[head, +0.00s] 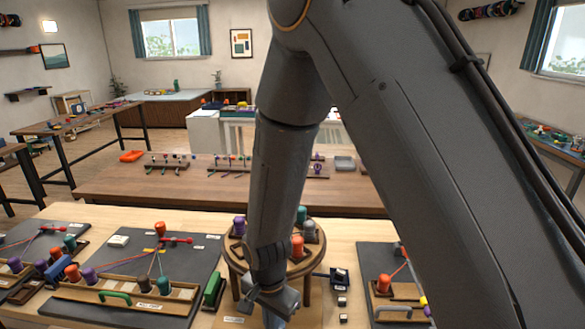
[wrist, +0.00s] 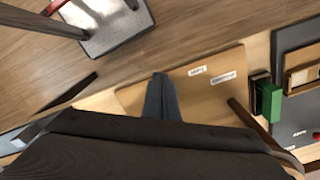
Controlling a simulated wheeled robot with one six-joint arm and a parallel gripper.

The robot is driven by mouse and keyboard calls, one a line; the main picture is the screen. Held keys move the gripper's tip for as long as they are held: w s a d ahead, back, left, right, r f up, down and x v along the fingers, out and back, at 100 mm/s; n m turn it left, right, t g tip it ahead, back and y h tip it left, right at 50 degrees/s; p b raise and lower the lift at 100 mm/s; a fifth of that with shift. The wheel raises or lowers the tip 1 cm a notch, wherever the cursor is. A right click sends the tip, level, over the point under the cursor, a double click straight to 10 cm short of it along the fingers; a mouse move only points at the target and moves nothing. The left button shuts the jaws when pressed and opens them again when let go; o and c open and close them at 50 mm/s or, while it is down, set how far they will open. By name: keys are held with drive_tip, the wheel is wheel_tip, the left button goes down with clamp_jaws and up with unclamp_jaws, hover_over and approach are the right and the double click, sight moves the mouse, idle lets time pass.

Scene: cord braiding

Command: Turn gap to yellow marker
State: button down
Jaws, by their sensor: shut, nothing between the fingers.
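A round wooden braiding stand (head: 232,262) stands on the table behind my arm in the head view. Purple, teal and orange bobbins (head: 297,247) sit around its top. My arm hides its middle, and I cannot make out a gap or a yellow marker on it. My gripper (head: 272,318) is low in front of the stand, partly cut off by the bottom edge. In the wrist view my gripper (wrist: 160,82) is shut and empty, over a light wooden board (wrist: 203,92) with two white labels.
A dark board (head: 185,265) with corded bobbins lies left of the stand; another dark board (head: 375,262) lies right. A green block (head: 213,289) is close to the stand's left; it also shows in the wrist view (wrist: 270,100). A small dark-blue item (head: 339,278) is right.

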drive_tip(key=shift+r+p, duration=1.15)
drive_tip(key=shift+r, duration=0.5)
